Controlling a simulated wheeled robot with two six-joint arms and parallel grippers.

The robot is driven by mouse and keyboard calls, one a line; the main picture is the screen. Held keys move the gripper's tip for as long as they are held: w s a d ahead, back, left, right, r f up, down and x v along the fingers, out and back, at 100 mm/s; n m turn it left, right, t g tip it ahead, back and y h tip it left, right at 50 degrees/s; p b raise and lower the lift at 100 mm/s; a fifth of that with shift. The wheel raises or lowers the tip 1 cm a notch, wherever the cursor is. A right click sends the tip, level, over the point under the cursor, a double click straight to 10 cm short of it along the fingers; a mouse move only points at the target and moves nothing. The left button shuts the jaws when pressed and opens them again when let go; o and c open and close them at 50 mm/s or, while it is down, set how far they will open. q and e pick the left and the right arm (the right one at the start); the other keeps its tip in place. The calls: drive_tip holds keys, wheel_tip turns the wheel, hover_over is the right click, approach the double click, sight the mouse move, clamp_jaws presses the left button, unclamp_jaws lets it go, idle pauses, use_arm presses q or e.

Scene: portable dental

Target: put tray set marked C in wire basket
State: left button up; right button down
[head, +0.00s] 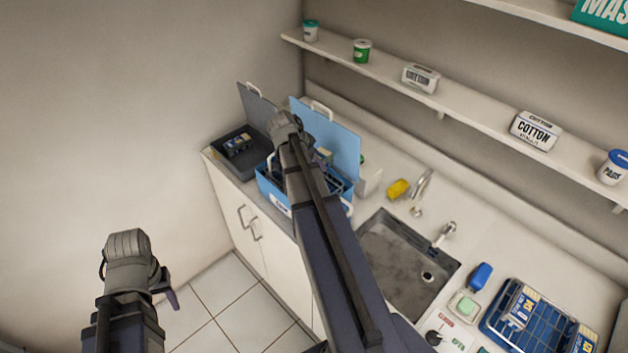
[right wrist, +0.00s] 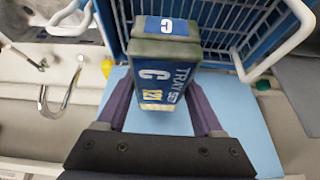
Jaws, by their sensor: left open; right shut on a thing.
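My right gripper (right wrist: 160,85) is shut on the tray set marked C (right wrist: 165,45), a dark blue and grey-green box, in the right wrist view. The tray set is at the edge of a blue container with a wire grid (right wrist: 225,22) and white handles. I cannot tell whether it touches the grid. In the head view my right arm reaches over this blue container (head: 272,192) and hides much of it, including the gripper's fingers. My left gripper (head: 168,285) is open and empty at lower left, away from the counter. A blue wire basket (head: 510,338) at lower right holds box-like sets.
A raised light blue lid (head: 340,140) stands behind the blue container. A dark open case (head: 228,160) with a box inside sits to its left. A sink (head: 400,262), yellow sponge (head: 398,189) and blue bottle (head: 481,276) are to the right. The shelf (head: 470,112) runs above.

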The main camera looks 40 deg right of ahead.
drive_tip(key=shift+a+f, duration=0.15)
drive_tip(key=shift+f+b, duration=0.35)
drive_tip(key=shift+b, duration=0.2)
wheel_tip(320, 180, down, 9)
drive_tip(key=b, duration=0.9)
drive_tip(key=shift+f, duration=0.15)
drive_tip(key=shift+r, duration=0.2)
drive_tip(key=shift+f, duration=0.15)
drive_tip(key=shift+c, duration=2.4)
unclamp_jaws()
drive_tip(key=shift+f, duration=0.1)
drive_tip(key=o, duration=0.4)
drive_tip(key=shift+o, duration=0.2)
